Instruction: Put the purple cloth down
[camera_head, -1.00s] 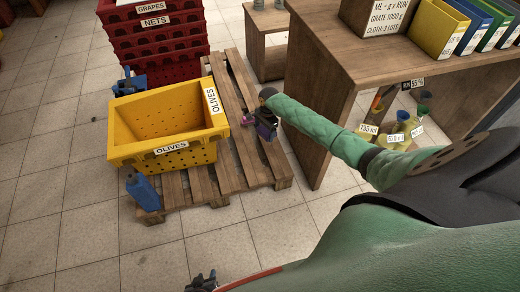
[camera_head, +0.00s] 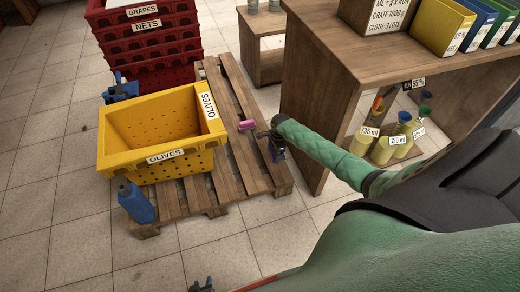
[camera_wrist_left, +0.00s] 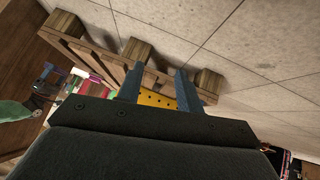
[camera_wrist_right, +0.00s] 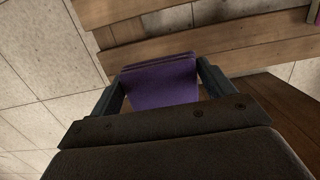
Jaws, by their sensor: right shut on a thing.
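My right gripper (camera_head: 274,147) is shut on the purple cloth (camera_wrist_right: 160,85), over the right edge of the wooden pallet (camera_head: 236,90). In the right wrist view the cloth is a folded dark purple piece between the two fingers, with pallet slats behind it. In the head view the cloth is small and mostly hidden by the gripper; I cannot tell whether it touches the slats. My left gripper (camera_head: 203,286) is at the bottom edge of the head view. In the left wrist view its fingers (camera_wrist_left: 158,88) are apart and nothing is between them.
A yellow OLIVES crate (camera_head: 165,156) stands on the pallet, with red crates (camera_head: 150,45) behind. A pink cylinder (camera_head: 246,125) lies right of the crate. A wooden shelf unit (camera_head: 322,100) rises close right of my right gripper.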

